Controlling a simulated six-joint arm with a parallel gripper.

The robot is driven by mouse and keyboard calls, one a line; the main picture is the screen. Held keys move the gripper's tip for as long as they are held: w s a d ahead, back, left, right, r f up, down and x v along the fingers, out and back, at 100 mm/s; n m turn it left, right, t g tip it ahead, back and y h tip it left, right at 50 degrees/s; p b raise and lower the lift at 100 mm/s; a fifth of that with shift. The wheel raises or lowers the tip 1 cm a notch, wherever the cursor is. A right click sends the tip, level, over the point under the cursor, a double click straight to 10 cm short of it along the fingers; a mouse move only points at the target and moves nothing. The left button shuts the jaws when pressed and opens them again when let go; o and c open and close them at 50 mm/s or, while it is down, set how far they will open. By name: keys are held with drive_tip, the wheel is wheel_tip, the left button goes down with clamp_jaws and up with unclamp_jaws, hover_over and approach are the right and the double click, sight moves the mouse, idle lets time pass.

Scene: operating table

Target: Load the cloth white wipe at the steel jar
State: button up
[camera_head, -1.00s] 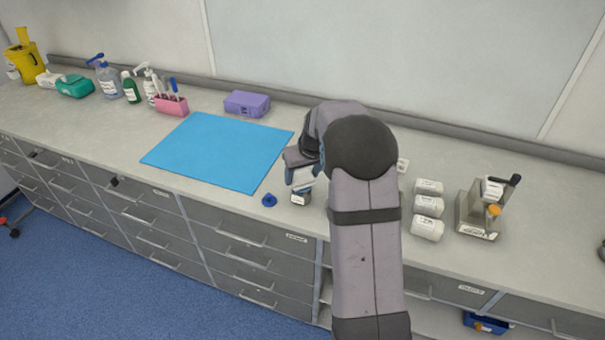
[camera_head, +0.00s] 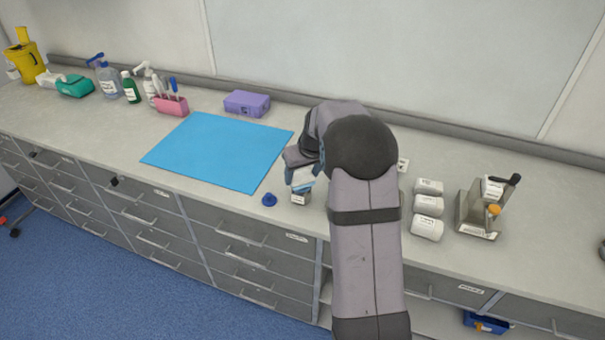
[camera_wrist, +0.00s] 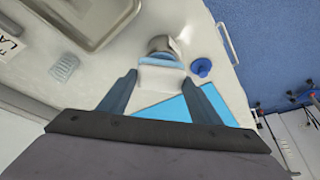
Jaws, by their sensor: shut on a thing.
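The steel jar (camera_head: 300,198), small with a white label, stands on the counter near its front edge. My gripper (camera_head: 302,180) is directly above it, pointing down. In the wrist view my gripper (camera_wrist: 160,80) is shut on the white cloth wipe (camera_wrist: 158,77), which spans between the fingers. The wipe (camera_head: 301,174) shows as a pale patch over the jar in the head view. The jar (camera_wrist: 164,43) is partly hidden behind the wipe in the wrist view. I cannot tell whether the wipe is inside the jar's mouth. A blue lid (camera_head: 269,200) lies left of the jar.
A blue mat (camera_head: 215,150) lies left of my gripper. White rolls (camera_head: 428,207) and a metal dispenser (camera_head: 480,212) stand to the right. A purple box (camera_head: 247,103) and a pink holder (camera_head: 171,105) are at the back. The counter's front edge is close to the jar.

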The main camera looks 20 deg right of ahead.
sight(300, 179)
idle(0.3)
drive_tip(key=shift+r+p, duration=2.55)
drive_tip(key=shift+r, duration=0.95)
drive_tip(key=shift+s+a+f, duration=0.1)
drive_tip(key=shift+s+a, duration=0.1)
drive_tip(key=shift+a, duration=0.3)
drive_tip(key=s+a+f, duration=0.3)
drive_tip(key=s+a, duration=1)
drive_tip(key=a, duration=0.1)
